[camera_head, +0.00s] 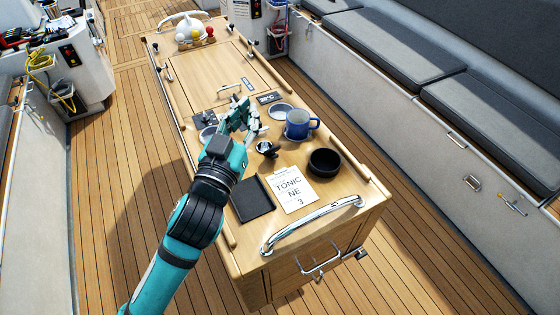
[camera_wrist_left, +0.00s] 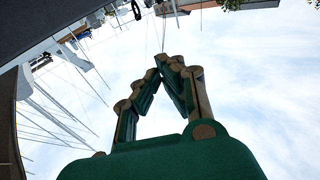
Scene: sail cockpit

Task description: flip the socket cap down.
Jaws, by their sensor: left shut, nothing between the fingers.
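A small dark fitting (camera_head: 267,149) with a shiny part sits on the wooden table top; it looks like the socket with its cap, but it is too small to tell how the cap stands. My left gripper (camera_head: 241,110) is above the table, up and to the left of this fitting and apart from it. Its fingertips meet with nothing between them, as the left wrist view (camera_wrist_left: 170,62) shows against the sky. The socket does not show in the left wrist view. My right gripper is not in view.
A blue mug (camera_head: 298,125), a black bowl (camera_head: 324,162), a paper card (camera_head: 292,188) and a black pad (camera_head: 252,199) are on the table near the fitting. A chrome rail (camera_head: 312,222) crosses the near end. Wooden floor lies on both sides.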

